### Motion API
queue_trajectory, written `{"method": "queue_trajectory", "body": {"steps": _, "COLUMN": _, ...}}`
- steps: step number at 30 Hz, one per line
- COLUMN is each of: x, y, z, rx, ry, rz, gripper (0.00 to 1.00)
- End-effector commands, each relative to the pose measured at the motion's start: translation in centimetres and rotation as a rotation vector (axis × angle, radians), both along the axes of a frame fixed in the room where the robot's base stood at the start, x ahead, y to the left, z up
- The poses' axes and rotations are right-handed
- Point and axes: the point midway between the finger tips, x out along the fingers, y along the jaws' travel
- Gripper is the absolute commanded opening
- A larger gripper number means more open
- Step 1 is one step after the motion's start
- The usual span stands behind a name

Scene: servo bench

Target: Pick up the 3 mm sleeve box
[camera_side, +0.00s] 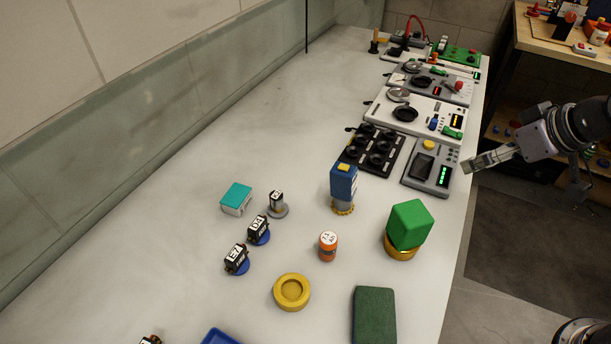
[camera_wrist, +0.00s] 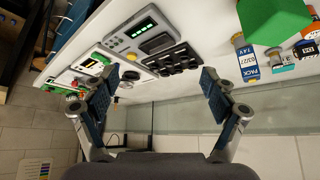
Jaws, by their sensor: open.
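No label reading 3 mm sleeve is legible, so I cannot tell for sure which thing is the sleeve box. A small white box with a teal top (camera_side: 236,198) sits at the left of the bench in the side view, beside the small black servos, and may be it. My gripper (camera_side: 470,164) is at the right edge of the bench, above and beside the grey device, far from that box. In the wrist view the two fingers of my gripper (camera_wrist: 160,82) are spread apart with nothing between them.
A blue pack (camera_side: 343,180) stands on a yellow-rimmed base. A green block (camera_side: 408,224) rests on a yellow ring. An orange cylinder (camera_side: 328,247), a yellow dish (camera_side: 292,291) and a dark green pad (camera_side: 374,314) lie nearer. Black (camera_side: 372,148) and grey (camera_side: 430,166) panels line the right side.

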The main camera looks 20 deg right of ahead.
Motion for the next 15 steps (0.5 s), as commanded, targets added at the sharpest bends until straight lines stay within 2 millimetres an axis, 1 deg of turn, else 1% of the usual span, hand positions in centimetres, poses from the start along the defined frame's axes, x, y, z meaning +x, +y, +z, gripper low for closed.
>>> {"method": "queue_trajectory", "body": {"steps": 1, "x": 1.5, "y": 1.4, "z": 0.8, "rx": -0.002, "ry": 0.009, "rz": 0.041, "gripper": 0.85}}
{"method": "queue_trajectory", "body": {"steps": 5, "x": 4.5, "y": 4.9, "z": 2.2, "rx": -0.01, "ry": 0.033, "rz": 0.131, "gripper": 0.85}}
{"method": "queue_trajectory", "body": {"steps": 6, "x": 5.4, "y": 6.0, "z": 2.5, "rx": -0.012, "ry": 0.039, "rz": 0.158, "gripper": 0.85}}
{"method": "queue_trajectory", "body": {"steps": 8, "x": 6.8, "y": 7.8, "z": 2.8, "rx": -0.017, "ry": 0.049, "rz": 0.2, "gripper": 0.85}}
{"method": "queue_trajectory", "body": {"steps": 11, "x": 8.8, "y": 11.1, "z": 3.1, "rx": -0.024, "ry": 0.068, "rz": 0.27, "gripper": 0.85}}
{"method": "queue_trajectory", "body": {"steps": 14, "x": 10.7, "y": 14.7, "z": 3.1, "rx": -0.032, "ry": 0.084, "rz": 0.34, "gripper": 0.85}}
{"method": "queue_trajectory", "body": {"steps": 15, "x": 11.4, "y": 16.1, "z": 2.9, "rx": -0.035, "ry": 0.091, "rz": 0.367, "gripper": 0.85}}
